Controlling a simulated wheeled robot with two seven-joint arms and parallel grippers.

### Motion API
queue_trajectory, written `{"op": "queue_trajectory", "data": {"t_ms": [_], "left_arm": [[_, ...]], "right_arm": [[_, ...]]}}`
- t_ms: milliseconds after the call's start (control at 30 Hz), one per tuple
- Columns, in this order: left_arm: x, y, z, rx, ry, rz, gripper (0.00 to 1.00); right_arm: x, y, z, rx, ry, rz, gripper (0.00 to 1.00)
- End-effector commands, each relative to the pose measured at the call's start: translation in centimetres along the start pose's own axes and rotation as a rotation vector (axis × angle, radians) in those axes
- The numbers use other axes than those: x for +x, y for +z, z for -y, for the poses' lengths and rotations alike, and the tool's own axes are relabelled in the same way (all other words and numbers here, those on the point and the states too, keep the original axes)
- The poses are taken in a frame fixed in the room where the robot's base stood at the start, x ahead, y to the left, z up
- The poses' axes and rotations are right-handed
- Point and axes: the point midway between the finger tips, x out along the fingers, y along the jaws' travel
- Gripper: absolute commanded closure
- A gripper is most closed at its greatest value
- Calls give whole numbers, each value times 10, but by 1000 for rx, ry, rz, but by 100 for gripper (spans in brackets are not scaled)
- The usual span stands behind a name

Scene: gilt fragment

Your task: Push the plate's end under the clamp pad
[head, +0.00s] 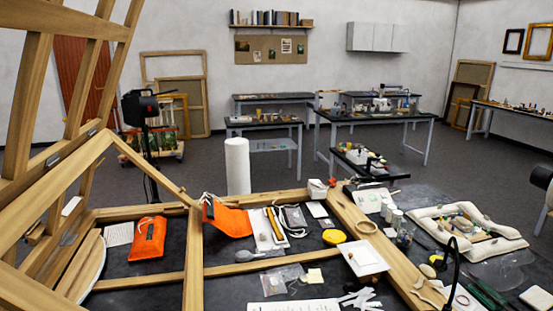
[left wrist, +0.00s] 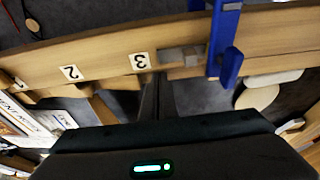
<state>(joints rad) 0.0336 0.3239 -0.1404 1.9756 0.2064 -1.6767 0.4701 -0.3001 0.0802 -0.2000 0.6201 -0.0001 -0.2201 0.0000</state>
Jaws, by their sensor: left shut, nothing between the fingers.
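In the left wrist view a blue clamp (left wrist: 225,38) stands across a wooden bar, with its lower end hanging past the bar's near edge. A small grey metal plate (left wrist: 178,56) lies along the bar just left of the clamp. Its right end is close to the clamp; I cannot tell whether it is under the pad, and the pad is not clearly visible. My left gripper (left wrist: 158,78) is shut and empty, its thin dark fingers reaching up to the bar beside the plate's left part. Contact with the plate is unclear. I cannot make out either gripper in the head view.
The wooden bar (left wrist: 100,55) carries labels numbered 1, 2 and 3. In the head view, wooden frame members (head: 270,196) divide a dark, crowded bench. Orange pouches (head: 147,238), a yellow disc (head: 333,237) and a white cylinder (head: 237,166) stand around. A large easel rises at left.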

Motion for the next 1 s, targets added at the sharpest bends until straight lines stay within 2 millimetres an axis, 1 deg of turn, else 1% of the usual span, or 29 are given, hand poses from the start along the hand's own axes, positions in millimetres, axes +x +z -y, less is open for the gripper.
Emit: {"op": "queue_trajectory", "data": {"t_ms": [1000], "left_arm": [[-3,17,18,1,-7,9,100]], "right_arm": [[-1,0,0,0,0,0,69]]}}
